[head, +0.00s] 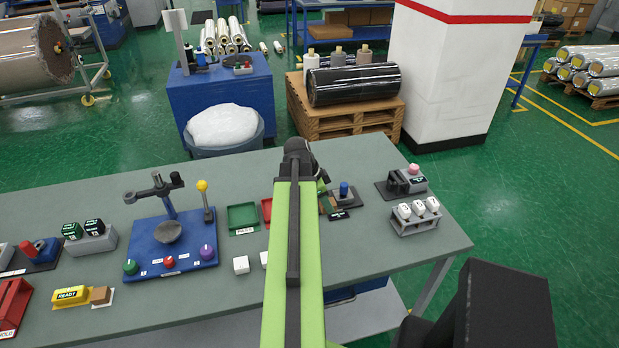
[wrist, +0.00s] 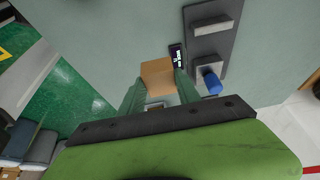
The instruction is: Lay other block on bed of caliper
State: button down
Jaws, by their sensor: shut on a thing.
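My gripper (wrist: 157,90) is shut on a tan block (wrist: 157,74), which sits between its two green fingers in the wrist view. The caliper is a dark grey plate (wrist: 206,42) with two raised grey pieces and a blue knob (wrist: 211,83), just right of the held block. In the head view the caliper's blue knob (head: 344,190) shows right of my arm, which hides part of the caliper and most of my gripper. Another brown block (head: 101,296) lies beside a yellow READY marker (head: 70,296) at the table's left front.
A blue stand (head: 172,245) with a dish and knobs is left of my arm. Green (head: 243,218) and red trays lie near it, with white cubes in front. A rack of white pieces (head: 415,217) and a dark device with a pink knob (head: 403,182) stand at right.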

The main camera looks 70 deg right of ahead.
jog(key=w+d, duration=0.4)
jog(key=d, duration=0.5)
jog(key=shift+w+d+f+b, duration=0.35)
jog(key=shift+d, duration=0.05)
notch_tip(320, 180, down, 5)
jog(key=b, duration=0.5)
dwell(0.4)
jog(key=shift+f+b, duration=1.45)
